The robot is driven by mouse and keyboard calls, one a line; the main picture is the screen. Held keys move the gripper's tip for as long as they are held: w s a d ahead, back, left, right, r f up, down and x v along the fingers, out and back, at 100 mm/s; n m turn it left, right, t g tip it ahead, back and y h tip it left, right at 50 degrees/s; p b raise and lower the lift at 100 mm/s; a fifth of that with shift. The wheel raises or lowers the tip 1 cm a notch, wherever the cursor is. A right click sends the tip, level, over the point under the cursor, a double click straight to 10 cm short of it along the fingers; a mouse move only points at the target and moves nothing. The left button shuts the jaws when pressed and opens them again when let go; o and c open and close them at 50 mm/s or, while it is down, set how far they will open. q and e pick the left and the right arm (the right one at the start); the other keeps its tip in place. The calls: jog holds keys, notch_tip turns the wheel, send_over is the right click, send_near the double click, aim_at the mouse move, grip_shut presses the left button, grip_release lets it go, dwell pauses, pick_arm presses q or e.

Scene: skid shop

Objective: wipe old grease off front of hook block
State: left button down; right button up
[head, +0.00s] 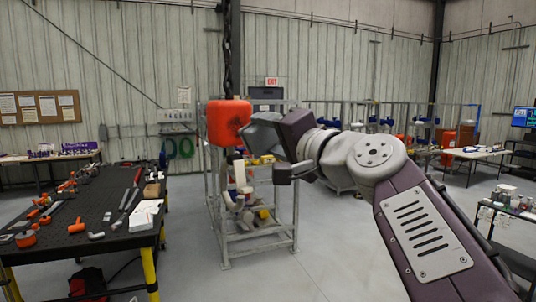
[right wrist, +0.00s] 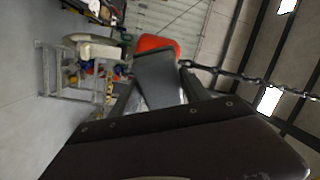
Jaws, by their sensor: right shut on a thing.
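The red-orange hook block (head: 229,120) hangs from a dark chain left of centre in the head view. A dark smear shows on its right part, close to the grey piece. In the right wrist view the block (right wrist: 158,44) shows beyond the fingertips, partly covered. My right gripper (head: 270,145) is shut on a grey, flat piece, likely a rag (right wrist: 157,80). The rag's far end is right at the block's right side in the head view; I cannot tell whether it touches. My left gripper is not in view.
A black perforated table (head: 95,212) with tools and orange fittings stands at the left. A grey metal frame cart (head: 262,240) with fittings stands below and behind the block. The chain (head: 232,50) runs up from the block. Open floor lies in front.

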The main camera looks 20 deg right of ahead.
jog(key=shift+w+a+r, duration=0.15)
jog(key=shift+w+r, duration=0.1)
jog(key=shift+w, duration=0.1)
jog(key=p, duration=0.3)
send_near(239, 124)
jog(key=a, duration=0.3)
jog(key=shift+w+a+r+p, duration=0.15)
jog(key=shift+w+a+p, duration=0.3)
jog(key=shift+w, duration=0.35)
jog(key=shift+w+a, duration=0.1)
jog(key=shift+w, duration=0.1)
dwell(0.4)
dwell(0.6)
jog(key=shift+p+x, duration=0.5)
jog(key=shift+x, duration=1)
dwell(0.9)
jog(key=shift+w+d+b, duration=0.15)
jog(key=shift+d+b, duration=0.25)
jog(key=shift+d, duration=0.25)
jog(key=shift+w+d, duration=0.15)
jog(key=shift+d, duration=0.35)
jog(key=shift+w+d, duration=0.2)
jog(key=shift+d, duration=0.35)
